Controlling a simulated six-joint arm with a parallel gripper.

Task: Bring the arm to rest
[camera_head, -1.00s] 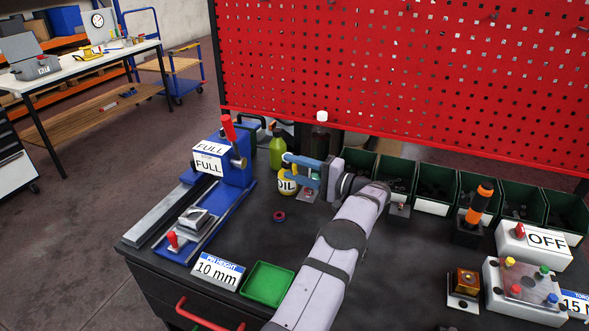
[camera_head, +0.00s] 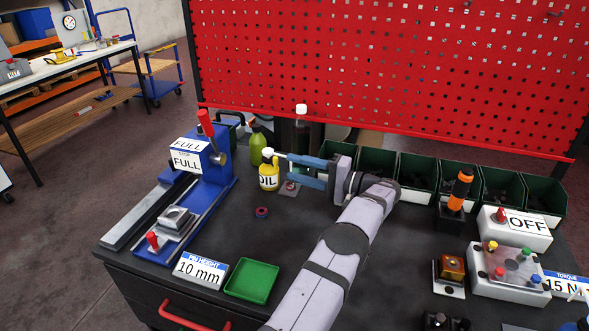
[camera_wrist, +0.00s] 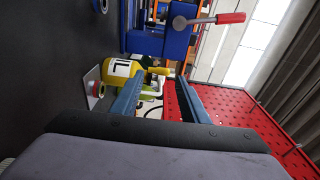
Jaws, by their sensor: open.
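My gripper (camera_head: 300,171) has blue fingers and points left over the back middle of the dark table. It is open, with nothing seen between its fingers. Just left of the fingertips stands a yellow OIL bottle (camera_head: 268,178). In the wrist view my gripper (camera_wrist: 158,95) shows both fingers spread apart. The yellow bottle (camera_wrist: 120,68) appears there beyond the left finger. A small plate with a red part (camera_head: 289,187) lies on the table below the fingers, partly covered by them.
A blue vise-like fixture (camera_head: 205,165) with FULL signs stands left. A green tray (camera_head: 252,280) lies at the front. Dark green bins (camera_head: 417,172) line the back below the red pegboard (camera_head: 390,70). A screwdriver (camera_head: 460,190) and an OFF box (camera_head: 515,228) stand right.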

